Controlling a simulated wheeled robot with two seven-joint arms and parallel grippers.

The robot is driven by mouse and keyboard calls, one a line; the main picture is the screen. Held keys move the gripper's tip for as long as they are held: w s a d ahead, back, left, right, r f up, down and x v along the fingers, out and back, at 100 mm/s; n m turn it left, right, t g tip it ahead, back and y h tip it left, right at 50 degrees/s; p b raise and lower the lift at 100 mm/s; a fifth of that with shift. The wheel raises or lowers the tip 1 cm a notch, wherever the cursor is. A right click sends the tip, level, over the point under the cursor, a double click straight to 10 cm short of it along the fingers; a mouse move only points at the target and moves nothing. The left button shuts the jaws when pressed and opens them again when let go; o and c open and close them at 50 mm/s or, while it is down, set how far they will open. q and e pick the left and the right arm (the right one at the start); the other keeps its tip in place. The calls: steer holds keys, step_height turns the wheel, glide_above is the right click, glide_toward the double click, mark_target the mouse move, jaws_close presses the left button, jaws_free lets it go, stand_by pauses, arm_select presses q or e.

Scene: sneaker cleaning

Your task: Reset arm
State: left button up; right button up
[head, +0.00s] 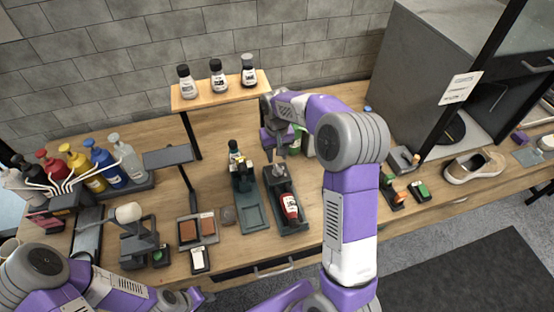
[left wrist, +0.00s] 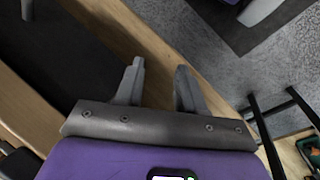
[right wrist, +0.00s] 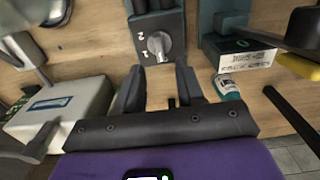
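My right arm reaches over the workbench in the head view. Its gripper (head: 275,148) points down above the dark holder with a red-labelled bottle (head: 290,207). In the right wrist view my right gripper (right wrist: 157,75) is open, with nothing between its fingers. A dark block with a grey dial (right wrist: 158,44) lies just beyond the fingertips. My left arm is low at the left of the head view; its fingers cannot be made out there. In the left wrist view my left gripper (left wrist: 160,72) is open and empty, over the bench's front edge.
Pump bottles (head: 90,167) stand at the left, and a shelf (head: 220,92) with small bottles at the back. A sneaker (head: 473,166) sits at the right. In the right wrist view a white box (right wrist: 60,115) and a teal bottle (right wrist: 228,88) flank the gripper.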

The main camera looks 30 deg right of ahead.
steer(key=shift+r, duration=0.9)
